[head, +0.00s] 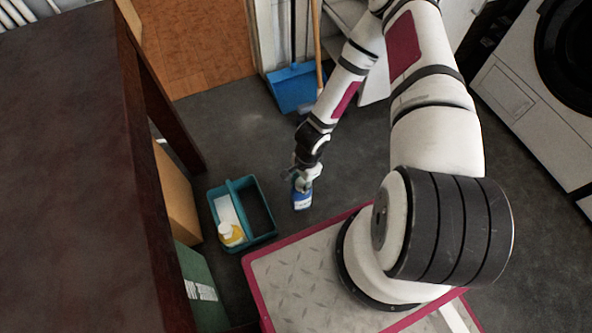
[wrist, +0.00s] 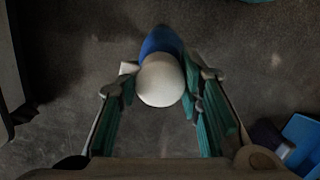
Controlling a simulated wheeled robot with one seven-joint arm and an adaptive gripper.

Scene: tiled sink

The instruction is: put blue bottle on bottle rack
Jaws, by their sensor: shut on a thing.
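The blue bottle (head: 301,194) has a white top and a pale label, and it hangs upright below my gripper (head: 304,174) in the head view. In the wrist view the bottle's round white cap (wrist: 160,80) lies between the green-padded fingers of my gripper (wrist: 160,95), with the blue body (wrist: 161,42) behind it. The fingers are shut on the bottle near its top. The teal bottle rack (head: 259,239) is on the floor to the left of the bottle. I cannot tell if the bottle's base touches the floor.
A yellow bottle with a white cap (head: 230,235) stands in the rack's front left part; the right compartment looks empty. Cardboard and green boxes (head: 205,290) and a dark table (head: 75,150) are at left. A blue dustpan (head: 292,88) stands behind. My base is at the front.

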